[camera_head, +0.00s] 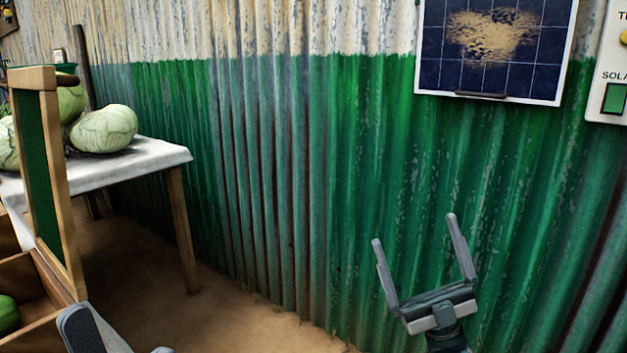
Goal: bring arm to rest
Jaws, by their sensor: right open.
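My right gripper (414,230) stands at the lower right with its two fingers pointing up and spread apart. It is open with nothing between the fingers, and the green corrugated wall shows behind it. Its wrist runs down out of the bottom edge. Grey parts of my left gripper (90,332) show at the bottom left edge, beside a wooden crate. Most of it is cut off, so its jaw state is unclear.
A table with a pale cloth (165,154) carries cabbages (104,129) at the left. A wooden-framed green board (36,170) and a wooden crate (25,285) stand nearer. A dusty solar panel (490,75) hangs on the corrugated wall (300,150). Bare floor (235,315) lies between.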

